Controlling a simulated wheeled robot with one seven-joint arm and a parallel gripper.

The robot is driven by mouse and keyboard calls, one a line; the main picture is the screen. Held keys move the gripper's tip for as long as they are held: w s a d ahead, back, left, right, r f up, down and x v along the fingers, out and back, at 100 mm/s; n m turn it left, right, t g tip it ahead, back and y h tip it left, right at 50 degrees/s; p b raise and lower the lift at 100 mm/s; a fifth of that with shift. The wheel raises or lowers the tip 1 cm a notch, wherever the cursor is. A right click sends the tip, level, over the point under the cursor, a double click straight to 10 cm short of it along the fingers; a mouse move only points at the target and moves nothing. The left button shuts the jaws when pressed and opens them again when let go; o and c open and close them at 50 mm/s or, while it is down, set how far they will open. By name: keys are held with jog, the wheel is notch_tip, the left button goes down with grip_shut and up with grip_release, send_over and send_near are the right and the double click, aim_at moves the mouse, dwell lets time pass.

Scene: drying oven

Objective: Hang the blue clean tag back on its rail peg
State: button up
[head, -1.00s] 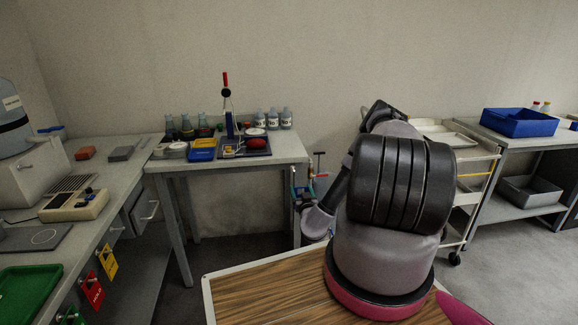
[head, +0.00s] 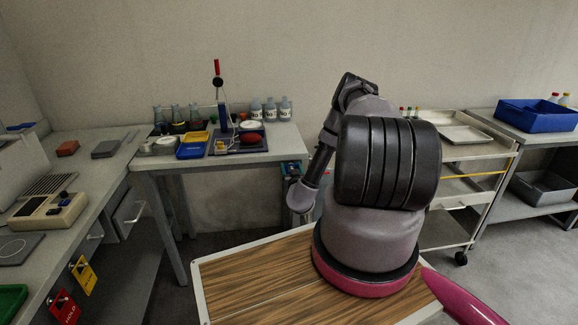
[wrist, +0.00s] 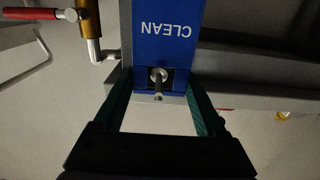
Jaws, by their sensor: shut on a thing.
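The blue tag (wrist: 167,32) marked CLEAN reads upside down in the wrist view. My gripper (wrist: 158,88) is shut on its lower part in that view, with one green-padded finger on each side. A round-ended metal peg (wrist: 158,76) shows at the dark opening in the tag, between the fingers. I cannot tell how far the peg goes through it. In the head view, my gripper (head: 293,170) is small beside the right end of the back bench, partly hidden by my arm, and the tag cannot be made out clearly.
A grey rail (wrist: 255,95) runs behind the tag. A brass pipe fitting with a red handle (wrist: 27,13) is close on the left. A red HOLD tag (head: 64,308) and a yellow tag (head: 83,275) hang at the left bench. The back bench (head: 150,163) carries bottles and trays.

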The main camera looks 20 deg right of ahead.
jog(key=shift+d, duration=0.15)
jog(key=shift+f, duration=0.15)
jog(key=o, duration=1.2)
jog(key=shift+o, duration=0.2)
